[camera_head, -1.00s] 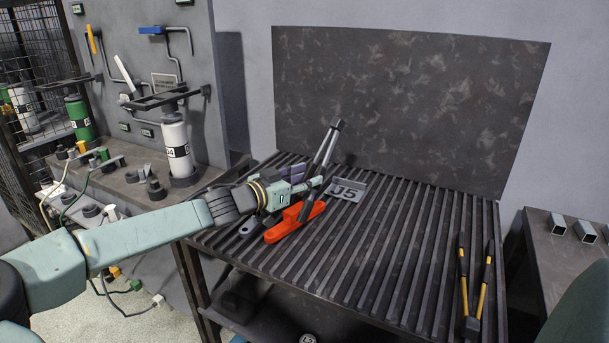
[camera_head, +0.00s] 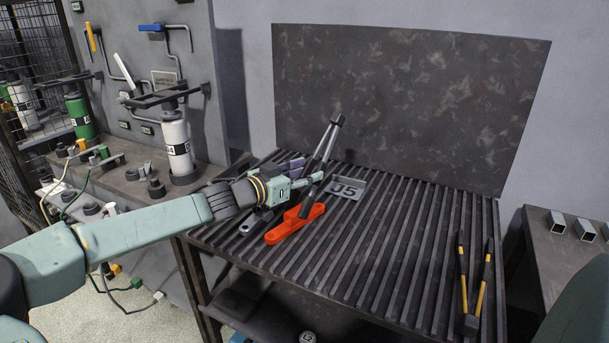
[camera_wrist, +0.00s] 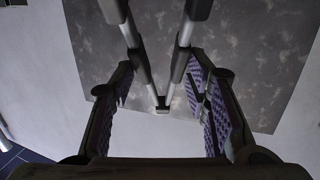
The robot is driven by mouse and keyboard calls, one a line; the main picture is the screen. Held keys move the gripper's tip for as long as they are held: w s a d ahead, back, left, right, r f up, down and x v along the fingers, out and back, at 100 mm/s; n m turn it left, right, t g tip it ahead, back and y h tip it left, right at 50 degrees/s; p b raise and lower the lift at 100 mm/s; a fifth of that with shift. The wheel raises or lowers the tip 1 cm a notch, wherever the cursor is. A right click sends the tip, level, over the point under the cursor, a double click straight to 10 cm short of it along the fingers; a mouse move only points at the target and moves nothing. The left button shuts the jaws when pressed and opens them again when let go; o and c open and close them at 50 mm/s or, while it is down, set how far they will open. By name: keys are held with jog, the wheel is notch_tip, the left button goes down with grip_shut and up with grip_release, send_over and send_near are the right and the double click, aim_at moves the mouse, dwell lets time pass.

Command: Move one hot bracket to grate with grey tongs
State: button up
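The grey tongs (camera_head: 326,150) stand tilted at the left of the slatted grate table, their upper end up and to the right. Their lower end is at an orange-red piece (camera_head: 294,224); I cannot tell if it holds them. My gripper (camera_head: 306,180) is at the tongs. In the wrist view, the tongs' two grey arms (camera_wrist: 184,52) run between the two purple-padded fingers of my gripper (camera_wrist: 163,95), with gaps seen on both sides. The grate (camera_head: 385,235) has dark parallel bars. I cannot clearly identify a hot bracket.
A grey plate marked J5 (camera_head: 347,188) lies right of the tongs. Yellow-and-black handled tongs (camera_head: 473,285) lie at the grate's right end. Square tube pieces (camera_head: 557,223) sit on a side table. A dark panel (camera_head: 400,105) stands behind. The grate's middle is clear.

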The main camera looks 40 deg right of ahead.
notch_tip(320, 180, up, 9)
jog(key=p, duration=0.3)
jog(key=s+a+r+b, duration=0.3)
jog(key=s+a+r, duration=0.3)
jog(key=s, duration=0.7)
jog(key=a, duration=0.2)
jog(key=shift+s+a+r+b, duration=0.15)
jog(key=shift+s+a+b, duration=0.1)
jog(key=shift+a+b, duration=0.1)
